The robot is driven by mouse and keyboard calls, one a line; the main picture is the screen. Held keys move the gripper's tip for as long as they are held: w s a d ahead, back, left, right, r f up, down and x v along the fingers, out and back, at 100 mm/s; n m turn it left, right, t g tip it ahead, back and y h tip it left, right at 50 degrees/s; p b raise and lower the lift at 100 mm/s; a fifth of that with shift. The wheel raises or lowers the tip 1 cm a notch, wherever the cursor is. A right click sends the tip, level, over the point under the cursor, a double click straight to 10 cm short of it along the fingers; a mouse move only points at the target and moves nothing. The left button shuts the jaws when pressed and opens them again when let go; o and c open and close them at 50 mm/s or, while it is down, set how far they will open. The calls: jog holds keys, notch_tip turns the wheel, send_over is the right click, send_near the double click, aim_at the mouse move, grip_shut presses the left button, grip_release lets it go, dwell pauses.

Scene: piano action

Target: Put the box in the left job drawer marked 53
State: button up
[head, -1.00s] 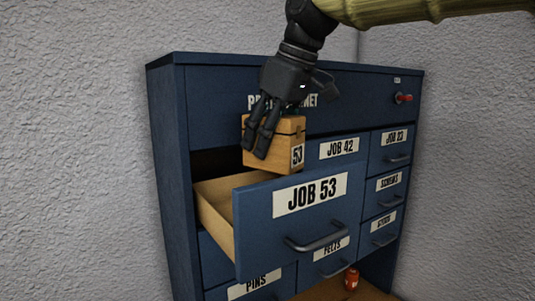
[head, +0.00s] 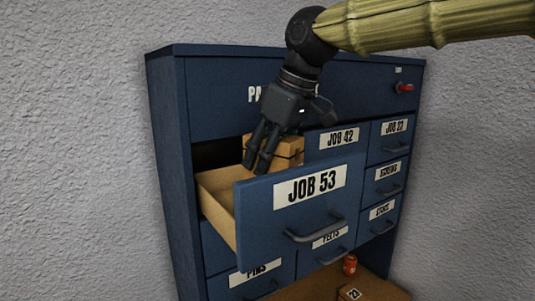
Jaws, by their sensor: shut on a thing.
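The wooden box (head: 290,150) is in my gripper (head: 262,165), which is shut on it. The box is at the mouth of the open JOB 53 drawer, behind the drawer's blue front. Its lower part and its number label are hidden by that front, so I cannot tell whether it touches the drawer floor. The JOB 53 drawer (head: 262,230) is pulled out at the left of the blue cabinet, with its pale wooden side (head: 216,207) showing.
The blue cabinet (head: 168,150) stands against grey walls. The JOB 42 drawer (head: 335,143) and several small labelled drawers at the right are shut. A red-orange container (head: 349,265) and another wooden box marked 21 (head: 352,293) are on the wooden surface below.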

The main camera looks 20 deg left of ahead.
jog(key=shift+f, duration=0.4)
jog(key=o, duration=1.2)
jog(key=shift+r, duration=0.7)
jog(key=shift+d+r+b, duration=0.15)
jog(key=shift+r+b, duration=0.1)
jog(key=shift+b, duration=0.15)
jog(key=b+v, duration=0.4)
jog(key=v, duration=0.7)
jog(key=shift+d+r, duration=0.1)
